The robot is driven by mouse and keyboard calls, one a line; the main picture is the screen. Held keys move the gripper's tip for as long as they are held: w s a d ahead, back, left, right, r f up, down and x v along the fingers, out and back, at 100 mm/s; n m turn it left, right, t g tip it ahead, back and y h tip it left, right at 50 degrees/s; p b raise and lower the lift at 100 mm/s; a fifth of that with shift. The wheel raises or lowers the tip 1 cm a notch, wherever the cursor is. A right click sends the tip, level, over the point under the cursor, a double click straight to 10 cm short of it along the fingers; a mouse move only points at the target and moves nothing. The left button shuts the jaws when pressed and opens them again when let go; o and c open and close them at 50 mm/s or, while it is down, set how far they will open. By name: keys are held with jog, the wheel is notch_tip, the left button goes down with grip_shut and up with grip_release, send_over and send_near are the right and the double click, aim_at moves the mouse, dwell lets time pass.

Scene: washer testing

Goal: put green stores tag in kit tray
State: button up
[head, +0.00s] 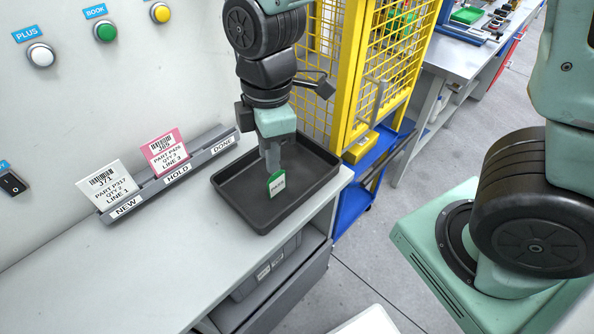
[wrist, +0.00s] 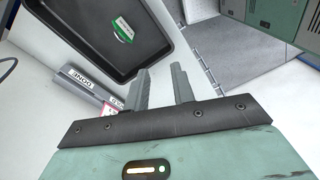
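The green stores tag (head: 277,184), green with a white label, is inside the black kit tray (head: 237,205). The tag also shows on the tray floor in the wrist view (wrist: 123,29), clear of both fingers. My gripper (head: 271,160) is above the tray, and in the head view its fingers end just over the tag and partly hide the tray behind. In the wrist view my gripper (wrist: 163,72) has its two fingers apart with nothing between them.
Left of the tray is a grey rack (head: 190,165) labelled NEW, HOLD and DONE. It holds a white card (head: 106,186) and a pink card (head: 164,153). A yellow mesh cage (head: 372,75) stands beyond the tray. The front bench top is clear.

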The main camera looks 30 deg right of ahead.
jog(key=s+r+m, duration=0.4)
jog(key=s+m, duration=0.5)
jog(key=s, duration=0.3)
jog(key=shift+s+r, duration=0.25)
jog(key=shift+r, duration=0.1)
